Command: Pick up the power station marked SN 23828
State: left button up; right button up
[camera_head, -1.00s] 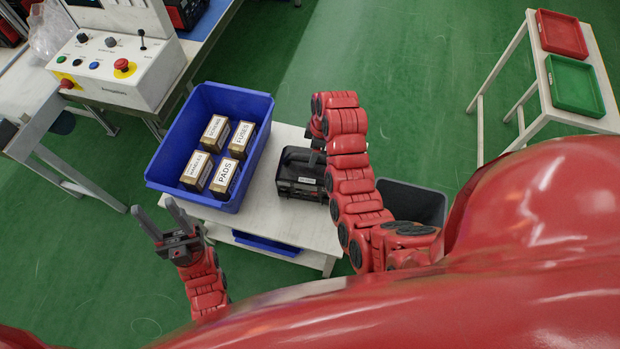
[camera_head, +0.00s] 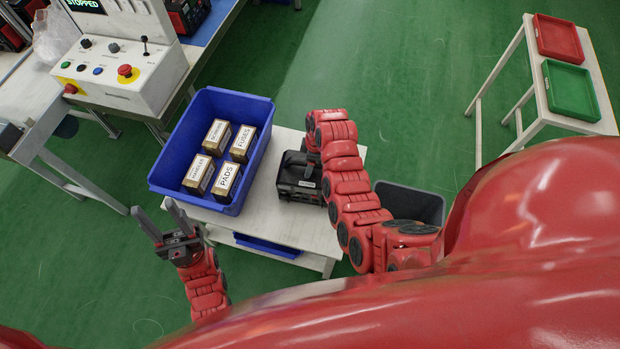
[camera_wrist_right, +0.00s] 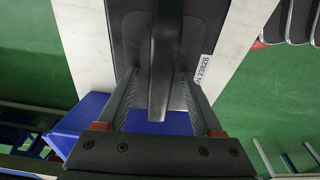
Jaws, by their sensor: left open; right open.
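The black power station (camera_head: 298,180) stands on a white table (camera_head: 265,218), partly hidden by my right arm in the head view. In the right wrist view the power station (camera_wrist_right: 128,40) carries a white label reading SN 23828 (camera_wrist_right: 203,72). Its long handle (camera_wrist_right: 165,60) runs between the fingers of my right gripper (camera_wrist_right: 158,76). That gripper is open, with one finger on each side of the handle. I cannot tell whether either finger touches it. My left gripper (camera_head: 155,207) is open and empty, left of the table.
A blue bin (camera_head: 180,128) with several labelled boxes stands beside the power station. A control console (camera_head: 125,75) is at upper left. A grey bin (camera_head: 412,200) stands right of the table. A white stand (camera_head: 540,105) holds a red tray (camera_head: 570,37) and a green tray (camera_head: 570,90).

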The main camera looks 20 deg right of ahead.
jog(key=shift+f, duration=0.2)
dwell(0.3)
grip_shut()
dwell(1.3)
